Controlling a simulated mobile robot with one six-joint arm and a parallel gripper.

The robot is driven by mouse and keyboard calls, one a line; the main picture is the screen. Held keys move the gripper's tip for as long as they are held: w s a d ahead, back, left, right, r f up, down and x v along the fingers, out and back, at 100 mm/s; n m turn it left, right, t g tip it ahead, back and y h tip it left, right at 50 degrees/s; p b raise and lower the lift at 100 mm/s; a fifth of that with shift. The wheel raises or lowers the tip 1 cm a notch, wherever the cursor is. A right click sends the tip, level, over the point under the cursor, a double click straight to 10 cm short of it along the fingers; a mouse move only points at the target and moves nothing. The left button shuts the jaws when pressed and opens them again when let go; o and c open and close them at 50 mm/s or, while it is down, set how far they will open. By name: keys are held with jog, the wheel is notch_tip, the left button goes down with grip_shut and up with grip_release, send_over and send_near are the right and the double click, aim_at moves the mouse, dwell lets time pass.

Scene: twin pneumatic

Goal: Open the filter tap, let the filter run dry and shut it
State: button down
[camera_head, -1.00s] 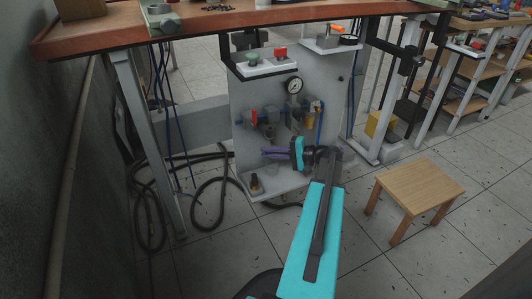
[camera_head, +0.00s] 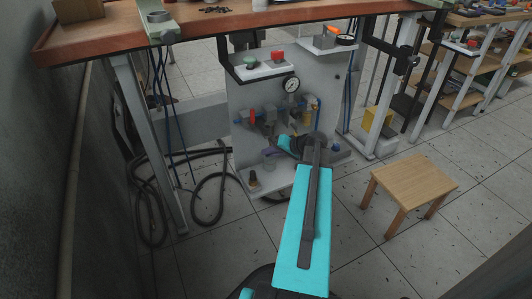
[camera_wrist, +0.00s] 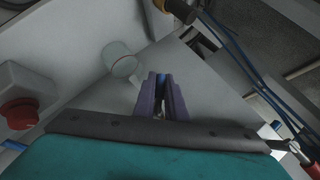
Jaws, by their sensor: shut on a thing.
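My gripper (camera_wrist: 161,80) has its purple jaws closed around a small blue part (camera_wrist: 161,76), seemingly the filter tap; little of it shows between the fingertips. In the head view my gripper (camera_head: 284,152) is low in front of the grey panel, below the filter unit (camera_head: 268,118), and my own wrist hides much of it. A clear cup (camera_wrist: 119,60) stands to the left of the jaws in the wrist view. Water in the filter or the cup cannot be made out.
The panel (camera_head: 240,95) carries a pressure gauge (camera_head: 291,85), a red handle (camera_head: 252,116) and blue tubing. A dark bottle-like part (camera_head: 253,180) stands on its low shelf. The bench top (camera_head: 220,22) hangs above. A wooden stool (camera_head: 408,183) stands at right; black hoses lie at left.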

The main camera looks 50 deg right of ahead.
jog(key=shift+w+d+r, duration=0.1)
jog(key=shift+d+r, duration=0.1)
jog(key=shift+r, duration=0.05)
dwell(0.3)
jog(key=c, duration=1.8)
grip_release()
jog(key=shift+a+f, duration=0.1)
jog(key=shift+s, duration=0.2)
jog(key=p+v, duration=0.2)
jog(key=v, duration=0.4)
jog(key=p+v, duration=0.2)
jog(key=v, duration=0.5)
jog(key=shift+s+a+r+p, duration=0.15)
jog(key=shift+a+r+p, duration=0.05)
jog(key=shift+r+p, duration=0.15)
